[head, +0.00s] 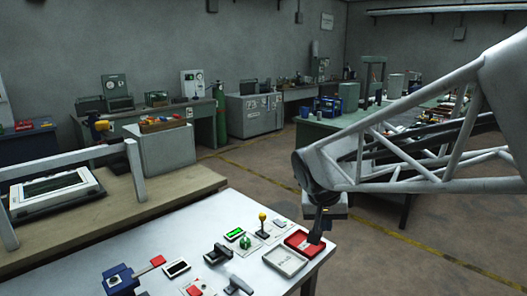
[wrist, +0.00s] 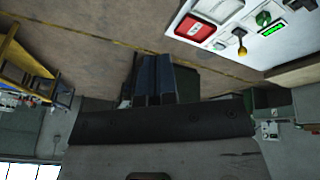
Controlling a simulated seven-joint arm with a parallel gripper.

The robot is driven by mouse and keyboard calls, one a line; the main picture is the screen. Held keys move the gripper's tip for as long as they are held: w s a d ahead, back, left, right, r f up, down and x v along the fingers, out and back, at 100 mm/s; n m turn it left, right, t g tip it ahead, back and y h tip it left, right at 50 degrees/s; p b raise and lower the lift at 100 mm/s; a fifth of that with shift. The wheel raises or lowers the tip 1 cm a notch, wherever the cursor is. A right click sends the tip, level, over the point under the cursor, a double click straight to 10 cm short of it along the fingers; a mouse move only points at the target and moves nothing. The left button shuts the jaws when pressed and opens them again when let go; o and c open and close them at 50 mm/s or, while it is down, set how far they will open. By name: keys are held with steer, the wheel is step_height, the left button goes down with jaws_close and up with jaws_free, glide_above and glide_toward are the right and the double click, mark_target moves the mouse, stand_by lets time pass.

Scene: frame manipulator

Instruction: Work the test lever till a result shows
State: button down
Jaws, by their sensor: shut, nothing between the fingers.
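The test lever (head: 262,218), with a yellow ball knob, stands on a small plate on the white table. In the wrist view the lever's yellow knob (wrist: 242,52) shows at the upper right. A small screen lit green (head: 234,234) lies just left of the lever; it also shows in the wrist view (wrist: 272,29), its text too small to read. My gripper (head: 316,238) points down at the table's right end, by the red tray, right of the lever and apart from it. Its dark fingers (wrist: 158,58) are shut and empty in the wrist view.
A red tray (head: 303,243) and a white tray (head: 285,262) lie near the table's right edge. A green knob (head: 244,243), a black-handled device (head: 217,254) and a red-handled blue device (head: 120,278) are further left. Open floor lies beyond the table.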

steer(key=s+d+f+n+y, duration=0.1)
steer(key=s+d, duration=0.1)
steer(key=s, duration=0.9)
steer(key=s+d+f+n+y, duration=0.1)
steer(key=s, duration=1)
steer(key=shift+d+f+g, duration=0.2)
steer(key=shift+d+g, duration=0.1)
steer(key=shift+d, duration=0.1)
steer(key=shift+s, duration=0.1)
